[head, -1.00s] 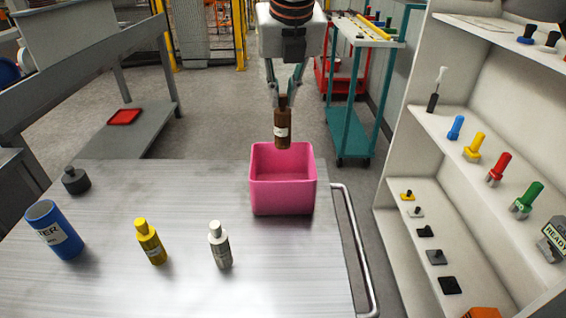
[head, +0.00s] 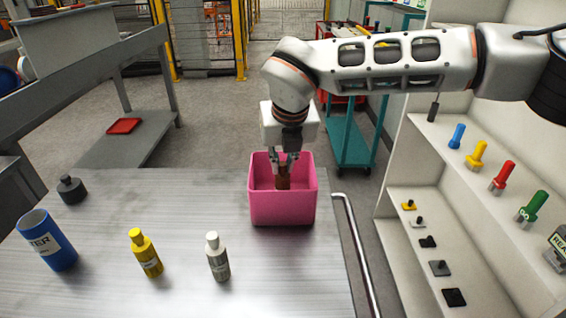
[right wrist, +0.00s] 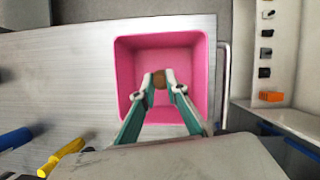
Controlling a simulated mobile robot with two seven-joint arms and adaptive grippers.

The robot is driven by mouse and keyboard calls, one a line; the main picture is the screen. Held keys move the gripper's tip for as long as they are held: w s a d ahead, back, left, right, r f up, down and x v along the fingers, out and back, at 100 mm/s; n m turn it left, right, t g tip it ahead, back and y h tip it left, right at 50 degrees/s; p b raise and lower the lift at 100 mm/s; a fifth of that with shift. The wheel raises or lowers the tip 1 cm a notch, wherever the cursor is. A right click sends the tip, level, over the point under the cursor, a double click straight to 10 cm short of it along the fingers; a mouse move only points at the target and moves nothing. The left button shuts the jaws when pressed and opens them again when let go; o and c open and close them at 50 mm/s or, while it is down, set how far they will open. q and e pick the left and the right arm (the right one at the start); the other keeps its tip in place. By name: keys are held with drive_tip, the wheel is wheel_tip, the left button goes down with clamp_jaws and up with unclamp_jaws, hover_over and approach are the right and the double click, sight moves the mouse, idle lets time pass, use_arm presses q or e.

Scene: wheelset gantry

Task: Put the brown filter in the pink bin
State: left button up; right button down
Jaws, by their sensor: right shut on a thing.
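The brown filter (head: 283,178) is a small brown bottle shape, upright, with its lower part inside the pink bin (head: 283,209) and hidden by the bin's front wall. My right gripper (head: 284,162) points down over the bin and is shut on the top of the filter. In the right wrist view the fingertips (right wrist: 160,79) close on the round brown top of the filter (right wrist: 159,82), inside the outline of the pink bin (right wrist: 122,75). I cannot tell whether the filter touches the bin floor. My left gripper is not in view.
The bin stands on a metal table (head: 120,240) near its right edge. A white bottle (head: 218,258), a yellow bottle (head: 145,254), a blue cylinder (head: 50,242) and a dark grey part (head: 71,189) stand to the left. A white shelf (head: 400,230) stands at the right.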

drive_tip(key=shift+r, duration=0.1)
drive_tip(key=c, duration=2.4)
unclamp_jaws()
drive_tip(key=shift+f, duration=0.2)
drive_tip(key=o, duration=0.4)
drive_tip(key=shift+r, duration=0.15)
drive_tip(key=shift+s+r, duration=0.1)
drive_tip(key=shift+r, duration=0.15)
drive_tip(key=v, duration=1.1)
drive_tip(key=shift+s+r+p, duration=0.2)
drive_tip(key=shift+r+p, duration=0.05)
drive_tip(key=shift+p, duration=0.15)
